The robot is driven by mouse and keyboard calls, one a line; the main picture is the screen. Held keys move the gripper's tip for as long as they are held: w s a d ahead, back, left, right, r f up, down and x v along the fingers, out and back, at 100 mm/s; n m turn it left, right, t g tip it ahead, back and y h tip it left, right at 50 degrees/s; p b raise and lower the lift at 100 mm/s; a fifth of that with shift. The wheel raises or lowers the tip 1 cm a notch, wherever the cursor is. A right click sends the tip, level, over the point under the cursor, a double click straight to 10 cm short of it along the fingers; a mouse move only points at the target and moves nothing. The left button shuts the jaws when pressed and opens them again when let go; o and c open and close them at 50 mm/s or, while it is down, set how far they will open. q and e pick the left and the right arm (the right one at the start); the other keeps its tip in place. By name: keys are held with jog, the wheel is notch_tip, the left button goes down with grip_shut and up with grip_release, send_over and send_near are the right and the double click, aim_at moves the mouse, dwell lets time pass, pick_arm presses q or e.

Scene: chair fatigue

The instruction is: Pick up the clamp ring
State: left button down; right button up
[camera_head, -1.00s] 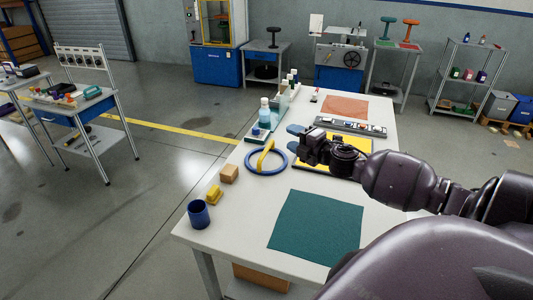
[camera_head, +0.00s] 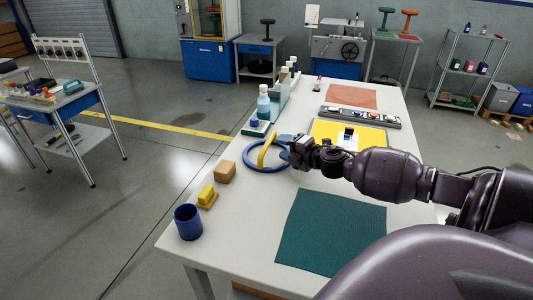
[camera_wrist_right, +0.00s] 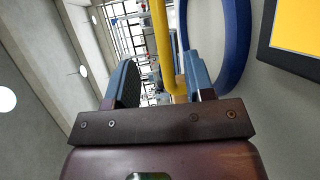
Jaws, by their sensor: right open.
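The clamp ring (camera_head: 262,170) is a blue ring lying on the white table, with a yellow arched handle (camera_head: 267,150) across it. My right gripper (camera_head: 284,145) reaches in from the right, its blue-grey fingers over the ring's right side, close to the handle. In the right wrist view, the open fingers (camera_wrist_right: 160,82) have the yellow handle (camera_wrist_right: 163,45) showing in the gap between them, nearer the right finger. The blue rim (camera_wrist_right: 238,45) passes outside the right finger. I cannot tell whether a finger touches the handle. My left gripper is out of view.
A wooden block (camera_head: 225,172), a yellow block (camera_head: 207,196) and a blue cup (camera_head: 188,222) stand along the table's left edge. A bottle (camera_head: 263,106) stands behind the ring. A green mat (camera_head: 330,232) lies in front, a yellow panel (camera_head: 372,137) behind my arm.

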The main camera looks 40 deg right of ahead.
aim_at(270, 143)
jog(key=shift+w+a+f+b, duration=0.1)
jog(key=shift+w+f+b, duration=0.15)
jog(key=shift+w, duration=0.7)
jog(key=shift+w+a+f+b, duration=0.1)
jog(key=shift+w+f+b, duration=0.15)
jog(key=shift+w, duration=0.75)
jog(key=shift+w+a+f+b, duration=0.15)
jog(key=shift+w+f, duration=0.1)
jog(key=shift+w, duration=0.7)
jog(key=shift+d, duration=0.1)
grip_shut()
